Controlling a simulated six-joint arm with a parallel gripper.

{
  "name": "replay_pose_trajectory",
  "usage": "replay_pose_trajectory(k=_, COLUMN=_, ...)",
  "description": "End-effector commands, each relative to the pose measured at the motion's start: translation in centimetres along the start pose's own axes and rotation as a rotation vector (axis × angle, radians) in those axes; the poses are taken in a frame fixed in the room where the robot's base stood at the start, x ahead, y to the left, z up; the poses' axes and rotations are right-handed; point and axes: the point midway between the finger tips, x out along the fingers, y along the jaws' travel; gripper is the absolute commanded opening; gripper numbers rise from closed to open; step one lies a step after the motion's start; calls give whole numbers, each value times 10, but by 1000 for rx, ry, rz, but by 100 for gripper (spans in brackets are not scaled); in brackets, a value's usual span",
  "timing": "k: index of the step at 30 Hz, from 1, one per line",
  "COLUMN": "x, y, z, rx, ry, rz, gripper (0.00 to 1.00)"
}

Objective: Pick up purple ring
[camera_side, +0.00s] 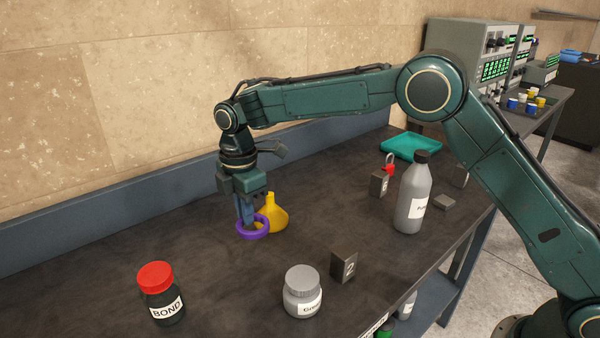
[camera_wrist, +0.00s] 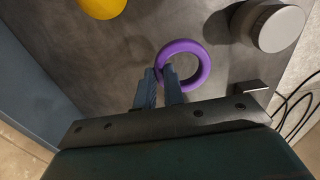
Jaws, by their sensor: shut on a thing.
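The purple ring (camera_side: 252,228) is at the fingertips of my gripper (camera_side: 244,218), which points down over the dark bench. In the wrist view the ring (camera_wrist: 194,46) shows as a full circle. My gripper's fingers (camera_wrist: 160,76) are shut on the near left part of its band. I cannot tell whether the ring still touches the bench top.
A yellow funnel (camera_side: 271,214) stands close beside the ring. A red-capped BOND jar (camera_side: 162,300), a grey-lidded jar (camera_side: 302,296), a block marked 2 (camera_side: 344,266) and a grey bottle (camera_side: 411,200) stand farther off. A teal tray (camera_side: 411,146) lies at the back. The bench (camera_side: 90,262) is clear at left.

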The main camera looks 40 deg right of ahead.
Motion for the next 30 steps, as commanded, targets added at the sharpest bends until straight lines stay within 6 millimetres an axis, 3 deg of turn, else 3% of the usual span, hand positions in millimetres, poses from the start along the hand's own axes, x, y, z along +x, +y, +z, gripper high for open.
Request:
replay_pose_trajectory(k=6, x=-49, y=0, z=0, rx=0, ry=2, rz=4, gripper=0)
replay_pose_trajectory(k=13, x=-84, y=1, z=0, rx=0, ry=1, rz=2, gripper=0)
replay_pose_trajectory(k=19, x=-97, y=0, z=0, rx=0, ry=0, rz=0, gripper=0)
replay_pose_trajectory(k=30, x=-100, y=0, z=0, rx=0, ry=0, rz=0, gripper=0)
